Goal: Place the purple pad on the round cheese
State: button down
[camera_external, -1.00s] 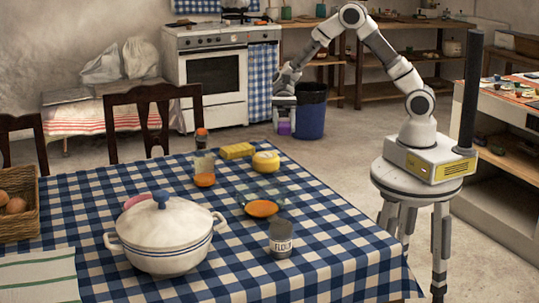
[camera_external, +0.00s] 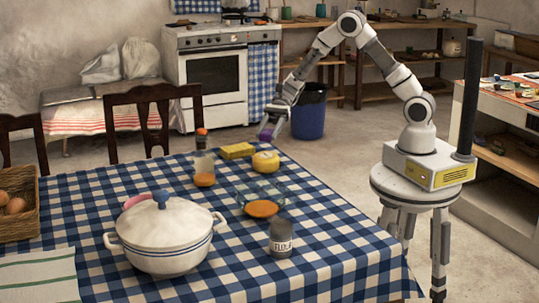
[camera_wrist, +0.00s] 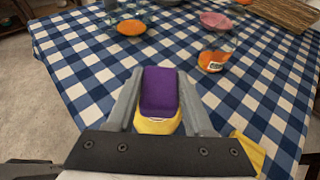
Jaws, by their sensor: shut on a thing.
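The purple pad (camera_wrist: 160,92) is held between the two fingers of my gripper (camera_wrist: 160,100). In the external view my gripper (camera_external: 268,130) is tilted beyond the far edge of the table, with the purple pad (camera_external: 265,135) at its tip. The round cheese (camera_external: 265,161) is yellow and stands on the checked cloth near that far edge, just below and nearer the camera than my gripper. In the wrist view, yellow of what looks like the round cheese (camera_wrist: 157,126) shows around the lower end of the pad, which hides the rest. The pad appears apart from the cheese.
A glass dish and an orange disc (camera_external: 261,208) lie in front. A white pot (camera_external: 165,235) stands nearer.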

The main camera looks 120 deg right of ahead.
aim_at(266, 155)
jog(key=shift+w+a+f, duration=0.4)
jog(key=shift+w+f, duration=0.05)
jog(key=shift+w, duration=0.05)
jog(key=shift+f+b, duration=0.65)
jog(key=shift+f, duration=1.25)
jog(key=shift+f, duration=0.2)
jog(key=shift+c, duration=1.4)
grip_release()
jog(key=shift+r, duration=0.1)
